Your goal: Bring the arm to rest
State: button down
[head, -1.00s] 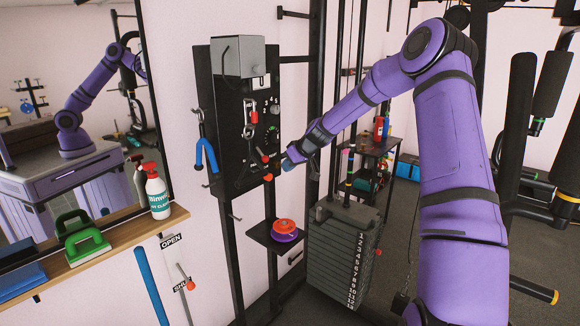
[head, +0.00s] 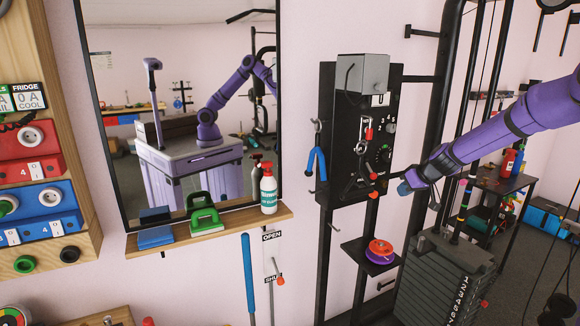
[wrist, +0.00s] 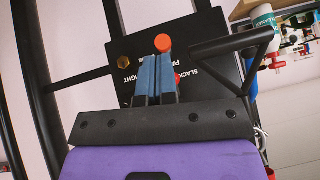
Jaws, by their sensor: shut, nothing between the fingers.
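My purple arm reaches in from the right in the head view. My gripper (head: 404,188) is just right of the black control panel (head: 352,115), near the panel's lower red-tipped levers (head: 372,177). In the wrist view my gripper's two blue fingers (wrist: 156,72) lie together with nothing held between them. An orange-red round knob (wrist: 163,43) shows just beyond the fingertips; I cannot tell whether they touch it.
A weight stack (head: 440,285) stands below my gripper. A small black shelf (head: 355,250) holds orange and purple discs (head: 380,250). A wooden ledge (head: 225,226) under the mirror carries a spray bottle (head: 268,190) and a green-handled block (head: 205,215). Black rack posts (head: 432,110) stand close by.

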jog(key=s+a+r+g+h, duration=0.1)
jog(key=s+a+r, duration=0.45)
jog(key=s, duration=0.25)
jog(key=s+a+r+h, duration=0.1)
jog(key=s+a+r, duration=0.3)
jog(key=s+r, duration=0.3)
jog(key=s+a+r+g+h, duration=0.1)
jog(key=s+a+r, duration=0.3)
jog(key=s+r, duration=0.3)
jog(key=s+r+m+h, duration=0.1)
jog(key=s+m, duration=0.2)
jog(key=s, duration=2.4)
jog(key=shift+a+m+t, duration=0.3)
jog(key=shift+a, duration=0.15)
